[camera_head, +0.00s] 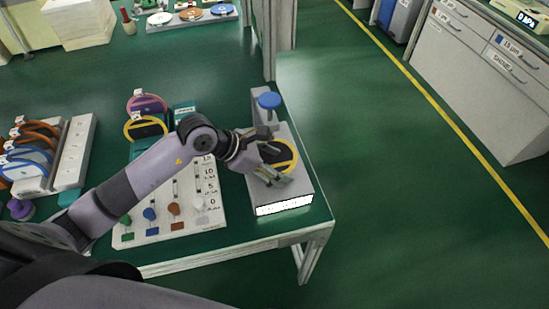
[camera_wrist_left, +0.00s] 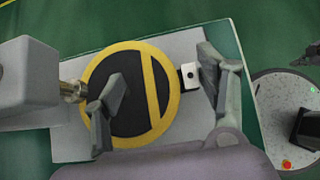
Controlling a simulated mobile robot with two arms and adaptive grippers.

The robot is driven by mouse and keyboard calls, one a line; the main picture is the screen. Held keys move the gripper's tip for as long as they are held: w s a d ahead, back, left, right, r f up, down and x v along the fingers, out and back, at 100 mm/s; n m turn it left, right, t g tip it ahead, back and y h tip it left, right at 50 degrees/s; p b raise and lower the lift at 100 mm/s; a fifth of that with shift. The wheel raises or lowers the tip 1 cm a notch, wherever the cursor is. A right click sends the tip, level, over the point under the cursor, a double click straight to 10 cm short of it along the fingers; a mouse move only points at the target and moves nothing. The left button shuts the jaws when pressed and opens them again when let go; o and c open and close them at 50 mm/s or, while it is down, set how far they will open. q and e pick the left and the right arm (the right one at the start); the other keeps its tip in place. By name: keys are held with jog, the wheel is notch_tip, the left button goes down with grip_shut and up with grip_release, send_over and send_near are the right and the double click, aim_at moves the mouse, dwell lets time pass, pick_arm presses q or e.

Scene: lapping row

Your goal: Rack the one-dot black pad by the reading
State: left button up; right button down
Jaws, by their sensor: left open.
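The black pad with a yellow rim (camera_wrist_left: 135,120) lies flat on the pale plate of the gauge; its tag (camera_wrist_left: 190,76) shows one dot. In the head view the pad (camera_head: 288,150) is partly hidden by my left gripper (camera_head: 274,165). In the wrist view the left gripper (camera_wrist_left: 163,80) is open, one finger over the black face and the other beyond the rim by the tag. The gauge (camera_head: 304,184) has a blue knob (camera_head: 269,100) and a lit front display (camera_head: 284,205) whose figures I cannot read.
A pale board (camera_head: 185,228) with coloured markers and a printed scale lies left of the gauge. Behind it stand a yellow-rimmed pad (camera_head: 132,126) and a purple one (camera_head: 136,104). A rack (camera_head: 77,150) holding orange- and blue-rimmed pads is at left. The table's right edge is close to the gauge.

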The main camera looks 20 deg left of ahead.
pick_arm(q)
jog(key=shift+s+a, duration=0.1)
grip_shut()
dwell(0.6)
